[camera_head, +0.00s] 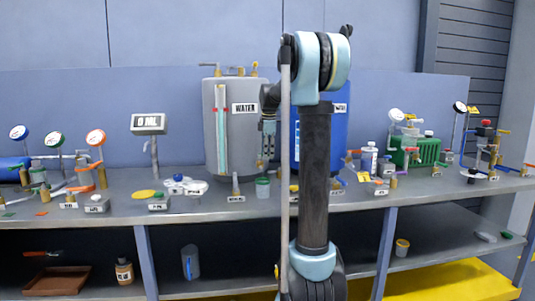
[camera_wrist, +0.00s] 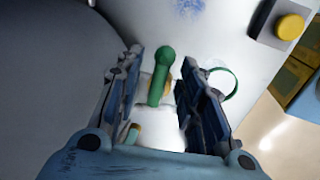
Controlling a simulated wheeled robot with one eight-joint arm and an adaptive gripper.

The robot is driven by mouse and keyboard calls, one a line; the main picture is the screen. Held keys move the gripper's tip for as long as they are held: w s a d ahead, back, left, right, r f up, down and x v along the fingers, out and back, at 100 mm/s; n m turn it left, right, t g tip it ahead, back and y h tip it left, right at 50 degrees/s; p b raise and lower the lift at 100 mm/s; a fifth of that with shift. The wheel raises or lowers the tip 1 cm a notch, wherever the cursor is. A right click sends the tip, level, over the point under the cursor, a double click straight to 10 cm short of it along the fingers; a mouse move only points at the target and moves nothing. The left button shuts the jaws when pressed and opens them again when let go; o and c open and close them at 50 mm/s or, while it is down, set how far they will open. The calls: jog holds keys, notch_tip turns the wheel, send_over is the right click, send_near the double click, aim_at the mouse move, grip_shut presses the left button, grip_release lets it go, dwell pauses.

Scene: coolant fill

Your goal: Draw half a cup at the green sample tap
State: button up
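The green tap handle (camera_wrist: 161,75) stands between the two fingers of my gripper (camera_wrist: 160,80) in the wrist view. There is a gap on its left, and the right finger is close to it. My gripper (camera_head: 266,152) is open and points down in front of the grey water tank (camera_head: 238,140) in the head view. The tap itself is not clear there behind my gripper. A cup with a green rim (camera_head: 262,190) stands on the bench below my gripper. What looks like its green rim (camera_wrist: 233,89) shows right of the fingers, partly hidden.
A display reading 0 ML (camera_head: 149,122) stands left of the tank. A blue water tank (camera_head: 338,135) is partly hidden behind my arm. Gauges, valves and a green machine (camera_head: 415,150) crowd the bench. A box with a yellow button (camera_wrist: 289,26) is at the wrist view's upper right.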

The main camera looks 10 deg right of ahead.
grip_shut()
jog(key=shift+s+a+m, duration=0.1)
jog(key=shift+s+m, duration=0.1)
jog(key=shift+m, duration=0.45)
jog(key=shift+s+m, duration=0.15)
jog(key=shift+m, duration=0.5)
grip_release()
notch_tip(320, 180, up, 12)
jog(key=s, duration=0.2)
jog(key=shift+a, duration=0.25)
